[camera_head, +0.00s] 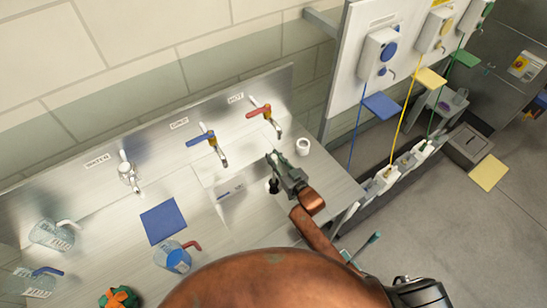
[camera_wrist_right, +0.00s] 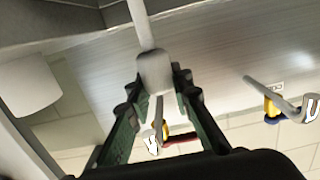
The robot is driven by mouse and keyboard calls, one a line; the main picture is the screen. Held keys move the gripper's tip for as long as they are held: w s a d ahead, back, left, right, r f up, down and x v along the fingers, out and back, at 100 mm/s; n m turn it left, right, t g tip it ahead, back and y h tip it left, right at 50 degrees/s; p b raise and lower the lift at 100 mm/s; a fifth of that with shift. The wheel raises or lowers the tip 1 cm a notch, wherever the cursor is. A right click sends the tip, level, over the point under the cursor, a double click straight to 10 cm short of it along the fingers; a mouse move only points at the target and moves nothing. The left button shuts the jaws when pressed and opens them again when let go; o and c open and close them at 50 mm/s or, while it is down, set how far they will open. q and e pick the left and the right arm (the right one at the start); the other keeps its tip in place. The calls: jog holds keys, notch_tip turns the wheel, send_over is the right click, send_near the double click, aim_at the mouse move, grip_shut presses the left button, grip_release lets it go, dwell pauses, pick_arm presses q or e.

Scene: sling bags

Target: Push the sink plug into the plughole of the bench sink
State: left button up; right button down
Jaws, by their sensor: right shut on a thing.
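My right gripper (camera_head: 273,167) is over the right part of the bench sink (camera_head: 207,176), below the red-handled tap. In the right wrist view its fingers (camera_wrist_right: 156,75) are shut on a pale grey block with a thin rod (camera_wrist_right: 143,25), which looks like the sink plug's grip. A small dark spot (camera_head: 273,186) shows beside the gripper in the head view; I cannot tell whether it is the plug or the plughole. The plug's lower end and its fit in the hole are hidden. My left gripper is not in view.
A red-handled tap (camera_head: 265,112) and a blue-handled tap (camera_head: 207,142) stand behind the sink. A white cup (camera_head: 303,146) is right of my gripper. A blue mat (camera_head: 163,221) and jugs (camera_head: 178,258) lie on the left bench. Wall dispensers (camera_head: 379,51) hang at right.

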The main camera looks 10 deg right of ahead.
jog(key=shift+f+b, duration=0.4)
jog(key=shift+f, duration=1.55)
dwell(4.4)
jog(key=c, duration=1.7)
grip_release()
jog(key=shift+o, duration=0.4)
jog(key=o, duration=0.6)
jog(key=shift+s, duration=0.15)
